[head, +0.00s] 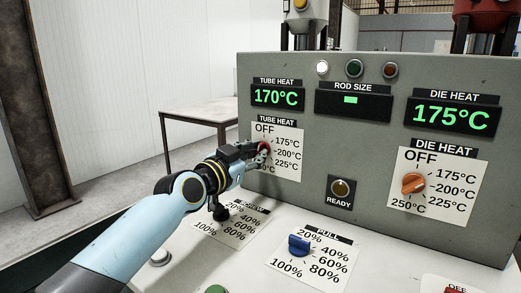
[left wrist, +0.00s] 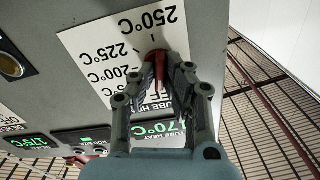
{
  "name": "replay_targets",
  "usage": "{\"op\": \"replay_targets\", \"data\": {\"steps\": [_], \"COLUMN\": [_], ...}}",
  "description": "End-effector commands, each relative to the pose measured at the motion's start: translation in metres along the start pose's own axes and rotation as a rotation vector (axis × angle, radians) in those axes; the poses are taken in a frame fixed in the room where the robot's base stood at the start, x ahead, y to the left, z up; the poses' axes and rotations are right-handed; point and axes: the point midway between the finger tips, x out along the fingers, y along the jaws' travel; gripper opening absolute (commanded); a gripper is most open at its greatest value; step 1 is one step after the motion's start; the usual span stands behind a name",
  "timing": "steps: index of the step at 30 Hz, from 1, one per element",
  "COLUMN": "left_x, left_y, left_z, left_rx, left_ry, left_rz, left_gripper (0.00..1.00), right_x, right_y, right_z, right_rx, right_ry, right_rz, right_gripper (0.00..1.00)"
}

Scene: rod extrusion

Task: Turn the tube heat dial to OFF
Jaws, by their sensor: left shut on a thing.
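The red tube heat dial (head: 265,147) sits on a white scale plate (head: 289,139) marked OFF, 175, 200 and 225°C, with 250°C partly covered by my gripper. My left gripper (head: 260,153) reaches it from the left and is shut on the dial. In the left wrist view the red dial (left wrist: 157,58) stands between the fingertips, and the plate appears upside down. The fingers cover much of the dial, so I cannot tell which mark it points to. The tube heat display (head: 278,97) reads 170°C. My right gripper is not in view.
An orange die heat dial (head: 413,183) sits at the right under a display (head: 453,117) reading 175°C. A ready lamp (head: 341,190) is between the two scales. A blue pull knob (head: 299,245) stands on the lower panel. A table (head: 200,117) is behind at the left.

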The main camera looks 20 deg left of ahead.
Motion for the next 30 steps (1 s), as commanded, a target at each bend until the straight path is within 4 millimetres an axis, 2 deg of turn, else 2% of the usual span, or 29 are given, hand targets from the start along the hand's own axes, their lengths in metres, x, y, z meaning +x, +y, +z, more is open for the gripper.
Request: {"op": "replay_targets", "data": {"steps": [7,13,23,24,29,30], "left_x": [-0.0003,-0.0003,-0.0004,-0.0003,-0.0002,-0.0002], "left_y": [0.0007,0.0005,0.0005,0.0006,0.0005,0.0005], "left_z": [0.0017,0.0006,0.0007,0.0012,0.0010,0.0009], "left_rx": [-0.011,-0.167,-0.231,-0.225,-0.223,-0.223], "left_ry": [-0.003,-0.003,-0.003,-0.002,-0.002,-0.001], "left_rz": [0.001,0.001,0.001,0.001,0.001,0.000], "left_gripper": [0.00,0.00,0.00,0.16,0.37,0.38], "right_x": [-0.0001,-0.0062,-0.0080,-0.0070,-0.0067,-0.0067], "right_y": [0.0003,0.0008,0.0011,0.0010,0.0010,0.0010], "right_z": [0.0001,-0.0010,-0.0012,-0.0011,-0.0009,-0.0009], "right_rx": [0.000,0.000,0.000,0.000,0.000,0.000], "right_ry": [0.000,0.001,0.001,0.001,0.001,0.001], "right_rz": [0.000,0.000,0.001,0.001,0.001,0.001], "right_gripper": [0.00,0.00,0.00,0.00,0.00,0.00]}}
